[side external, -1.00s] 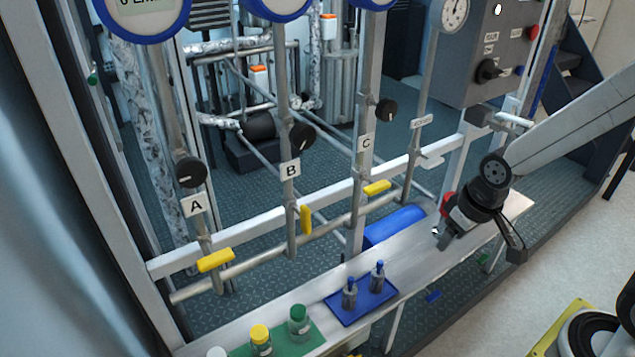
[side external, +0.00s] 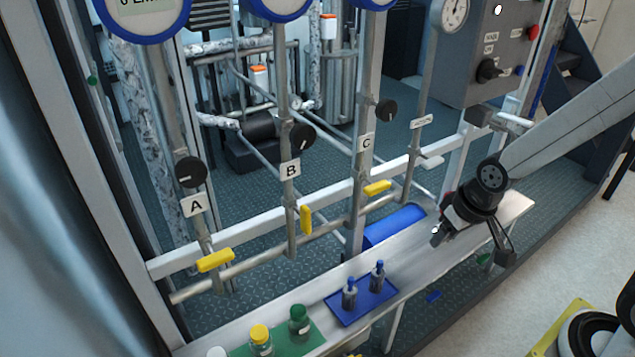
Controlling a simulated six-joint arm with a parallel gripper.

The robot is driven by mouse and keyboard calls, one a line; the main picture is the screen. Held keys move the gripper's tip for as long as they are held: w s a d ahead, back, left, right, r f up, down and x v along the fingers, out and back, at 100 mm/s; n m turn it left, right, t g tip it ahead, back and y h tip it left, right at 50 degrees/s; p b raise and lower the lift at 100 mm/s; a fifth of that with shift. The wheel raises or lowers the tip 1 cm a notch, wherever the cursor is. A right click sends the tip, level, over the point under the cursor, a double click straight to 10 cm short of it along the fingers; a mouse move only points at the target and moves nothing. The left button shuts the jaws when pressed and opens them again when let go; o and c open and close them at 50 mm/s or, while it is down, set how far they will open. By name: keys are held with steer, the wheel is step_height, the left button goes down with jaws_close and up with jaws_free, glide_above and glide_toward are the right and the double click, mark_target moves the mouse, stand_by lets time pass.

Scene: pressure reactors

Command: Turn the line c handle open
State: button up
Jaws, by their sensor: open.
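The line C handle (side external: 377,188) is a yellow lever on the third vertical pipe, below the C label (side external: 366,143). It lies roughly crosswise to its pipe, tilted slightly up to the right. The line A handle (side external: 215,260) is also crosswise, while the line B handle (side external: 306,219) stands along its pipe. My gripper (side external: 440,238) is open and empty, to the right of and lower in the picture than the C handle, apart from it and over the metal shelf. Its fingers are small and partly hidden by its own body.
A blue tray (side external: 345,321) with two small blue-capped bottles stands on the shelf (side external: 405,262). Jars with green and yellow caps stand on a green mat (side external: 300,346) at the left. A blue cylinder (side external: 395,226) lies behind the shelf. Black knobs (side external: 386,110) sit higher on the pipes.

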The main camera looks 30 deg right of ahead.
mark_target(381, 191)
steer(key=w+m+t, duration=1)
steer(key=m+t, duration=0.4)
steer(key=m, duration=0.3)
steer(key=shift+w+a+f+t, duration=0.2)
steer(key=shift+a+f+t, duration=0.1)
steer(key=shift+a+f, duration=0.15)
steer(key=shift+w, duration=0.15)
steer(key=shift+w, duration=3.75)
steer(key=shift+c, duration=0.2)
jaws_close()
